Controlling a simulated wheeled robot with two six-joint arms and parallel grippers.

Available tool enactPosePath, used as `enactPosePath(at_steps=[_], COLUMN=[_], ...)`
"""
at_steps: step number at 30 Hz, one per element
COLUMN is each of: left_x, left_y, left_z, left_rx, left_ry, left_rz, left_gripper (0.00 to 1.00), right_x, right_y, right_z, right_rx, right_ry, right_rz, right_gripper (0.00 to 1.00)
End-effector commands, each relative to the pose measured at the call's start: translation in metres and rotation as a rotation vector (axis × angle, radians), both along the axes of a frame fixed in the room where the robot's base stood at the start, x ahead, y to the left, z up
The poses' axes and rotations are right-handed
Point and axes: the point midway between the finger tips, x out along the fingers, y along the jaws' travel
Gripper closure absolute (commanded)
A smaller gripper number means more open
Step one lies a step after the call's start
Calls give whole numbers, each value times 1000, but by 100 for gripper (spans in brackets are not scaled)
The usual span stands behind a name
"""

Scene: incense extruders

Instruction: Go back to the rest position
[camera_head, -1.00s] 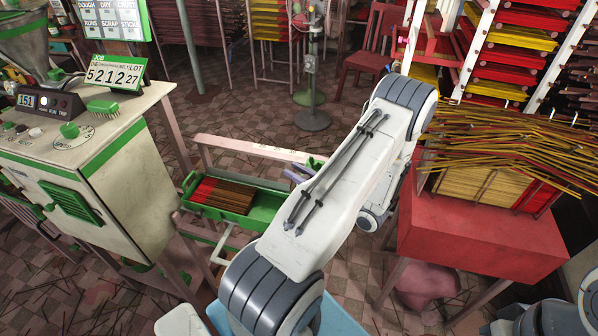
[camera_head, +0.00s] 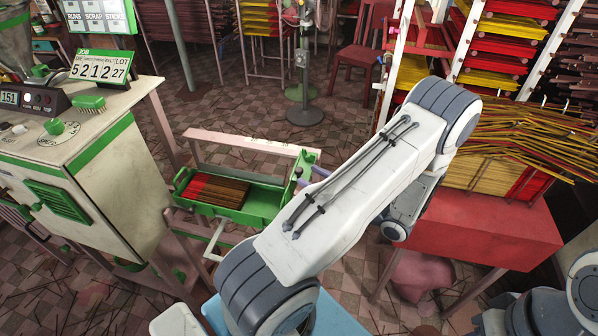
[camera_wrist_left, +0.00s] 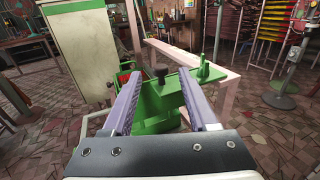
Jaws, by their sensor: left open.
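My left gripper (camera_head: 316,172) is mostly hidden behind my own white arm in the head view, with only a bit of purple finger showing. In the left wrist view its two purple fingers (camera_wrist_left: 161,82) stand apart with nothing held between them. Beyond them is a green tray (camera_wrist_left: 158,105), which also shows in the head view (camera_head: 262,205) holding red and brown sticks (camera_head: 215,190). The gripper is near the tray's right end; I cannot tell whether they touch. My right gripper is not in view.
A cream machine cabinet (camera_head: 120,190) with green trim stands at the left. A pinkish bench (camera_head: 250,144) runs behind the tray. A red table (camera_head: 480,235) with piled incense sticks (camera_head: 515,135) stands at the right. Tiled floor is open beyond the bench.

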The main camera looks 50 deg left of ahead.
Motion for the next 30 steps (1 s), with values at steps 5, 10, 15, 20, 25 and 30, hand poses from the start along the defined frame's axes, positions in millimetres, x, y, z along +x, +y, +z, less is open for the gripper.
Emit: enactPosePath(at_steps=[5,10,15,20,25,30], left_x=[4,4,4,4,2,-19], left_y=[-20,-24,-23,-23,-23,-25], left_z=[-1,0,0,0,1,3], left_rx=[0,0,0,0,-7,-113], left_ry=[-1,0,0,0,-5,-78], left_rz=[-2,1,1,1,9,122], left_gripper=[41,41,41,41,41,41], right_x=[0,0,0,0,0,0], right_y=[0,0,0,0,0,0], right_z=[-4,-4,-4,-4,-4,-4], right_rx=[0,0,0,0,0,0], right_ry=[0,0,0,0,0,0], right_rz=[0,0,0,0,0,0], right_gripper=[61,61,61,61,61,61])
